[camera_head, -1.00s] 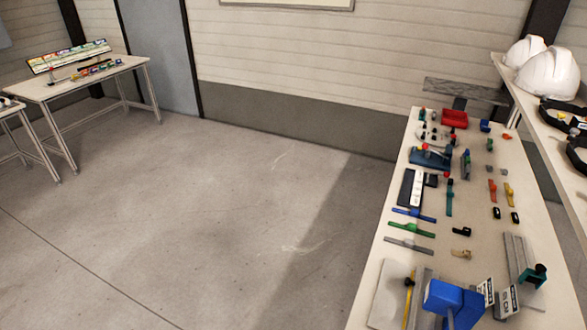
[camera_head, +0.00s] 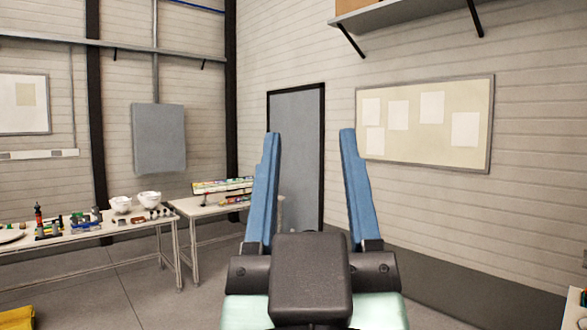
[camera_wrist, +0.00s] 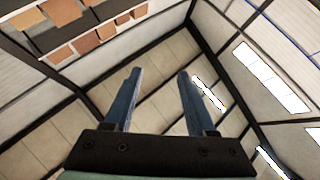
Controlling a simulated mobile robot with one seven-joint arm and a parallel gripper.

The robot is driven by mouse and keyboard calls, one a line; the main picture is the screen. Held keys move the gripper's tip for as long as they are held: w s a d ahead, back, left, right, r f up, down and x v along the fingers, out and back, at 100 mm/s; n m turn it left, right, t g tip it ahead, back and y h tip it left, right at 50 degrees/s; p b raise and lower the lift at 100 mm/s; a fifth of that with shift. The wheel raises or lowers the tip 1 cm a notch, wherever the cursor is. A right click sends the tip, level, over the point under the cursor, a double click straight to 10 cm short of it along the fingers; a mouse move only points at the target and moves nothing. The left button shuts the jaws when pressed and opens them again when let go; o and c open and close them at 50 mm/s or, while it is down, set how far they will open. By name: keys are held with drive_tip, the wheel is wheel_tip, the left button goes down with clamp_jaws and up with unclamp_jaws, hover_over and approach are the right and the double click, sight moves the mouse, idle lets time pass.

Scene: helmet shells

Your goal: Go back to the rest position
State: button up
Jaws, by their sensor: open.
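My gripper (camera_head: 308,150) stands upright in the middle of the head view, its two blue fingers spread wide apart. It is open and nothing is between the fingers. The wrist view shows the same open gripper (camera_wrist: 158,75), pointing up toward the ceiling and upper walls. No helmet shell is in or touching it.
A long table (camera_head: 62,246) at the left holds several small parts and two white bowl-like shells (camera_head: 148,199). Another table (camera_head: 188,208) stands behind it by a grey door (camera_head: 297,150). A shelf (camera_head: 405,18) and a pinboard (camera_head: 425,125) are on the right wall.

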drive_tip(key=shift+t+y, duration=0.5)
drive_tip(key=shift+t, duration=0.3)
drive_tip(key=s+r, duration=0.1)
drive_tip(key=s+a+r, duration=0.1)
drive_tip(key=s+r, duration=0.1)
drive_tip(key=shift+a+r, duration=0.1)
drive_tip(key=shift+a, duration=0.1)
